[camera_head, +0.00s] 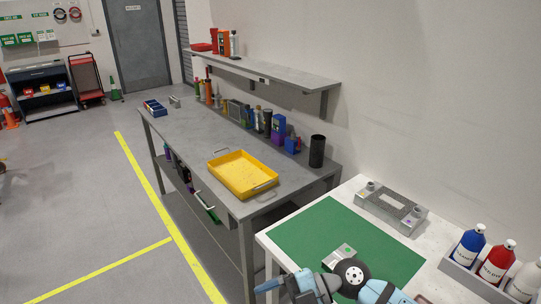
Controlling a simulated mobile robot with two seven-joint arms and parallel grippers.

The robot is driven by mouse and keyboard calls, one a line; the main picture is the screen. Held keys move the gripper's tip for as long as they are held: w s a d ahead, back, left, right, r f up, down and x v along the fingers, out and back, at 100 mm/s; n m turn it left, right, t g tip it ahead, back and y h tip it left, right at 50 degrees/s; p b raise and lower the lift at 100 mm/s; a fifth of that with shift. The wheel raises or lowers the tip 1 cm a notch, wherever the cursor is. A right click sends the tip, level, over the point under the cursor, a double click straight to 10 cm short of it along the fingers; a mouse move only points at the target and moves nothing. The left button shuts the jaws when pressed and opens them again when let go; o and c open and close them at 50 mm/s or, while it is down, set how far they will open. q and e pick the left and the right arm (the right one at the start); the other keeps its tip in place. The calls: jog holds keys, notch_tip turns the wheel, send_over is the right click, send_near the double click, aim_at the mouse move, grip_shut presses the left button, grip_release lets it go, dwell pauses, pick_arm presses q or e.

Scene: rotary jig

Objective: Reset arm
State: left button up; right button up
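A grey metal jig (391,207) with two upright posts and a rectangular opening stands at the back of the white table. A small metal block (340,255) with a green mark sits on the green mat (334,228). A black round part with a pale hub (352,273) shows at the mat's front edge; whether it touches the block is unclear. Light blue and dark arm parts, which look like mine, show along the bottom edge and hide the front of the table. I cannot make out any gripper fingers, nor anything held.
Blue, red and white bottles (494,262) stand in a grey holder at right. A grey workbench (197,137) carries a yellow tray (243,174), a black cylinder (317,151) and several tools. A wall shelf (270,70) hangs above. Most of the mat is clear.

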notch_tip(320, 180, up, 4)
jog(key=w+d+m+t+y+p, duration=0.25)
jog(key=m+t+y, duration=0.25)
jog(key=m+t, duration=0.6)
jog(key=d+f+m+t+h, duration=0.5)
jog(key=d+m+t+h, duration=0.15)
jog(key=m+t, duration=0.2)
jog(key=s+d+f+m+g+h+p, duration=0.1)
jog(key=s+d+f+m+g+h, duration=0.1)
jog(key=s+d+f+h, duration=0.3)
jog(key=s+d+f+m+g+h+p, duration=0.1)
jog(key=s+d+f+m+g+h, duration=0.2)
jog(key=s+f, duration=0.4)
notch_tip(320, 180, down, 4)
jog(key=shift+s+d+r+m+h, duration=0.2)
jog(key=shift+d+m+h, duration=0.45)
jog(key=shift+d+h, duration=0.45)
